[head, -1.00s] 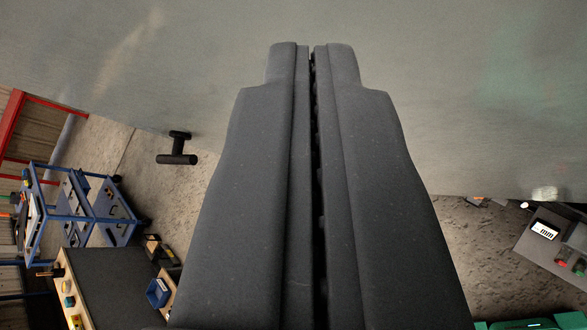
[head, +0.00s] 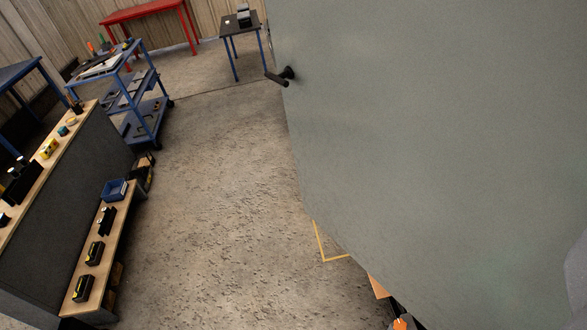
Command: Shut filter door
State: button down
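A large flat grey-green panel (head: 430,150), which looks like the filter door, fills the right of the head view. Its left edge runs down from the top, and its lower edge slants down to the right. A black T-shaped handle (head: 281,78) sticks out at its upper left edge. Open floor shows left of and below the panel, so it appears to stand out into the room. I cannot see its hinge or frame.
A wooden-topped bench (head: 45,150) with small parts stands at left, with a low shelf (head: 90,255) in front. A blue trolley (head: 140,105), red table (head: 150,10) and small dark table (head: 238,25) stand behind. The floor (head: 215,190) between is clear. Yellow tape (head: 322,250) marks the floor.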

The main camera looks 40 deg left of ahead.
aim_at(441, 145)
jog(key=z, duration=0.2)
jog(key=k, duration=0.25)
jog(key=u, duration=1.1)
jog(key=i, duration=1.25)
jog(key=z, duration=0.05)
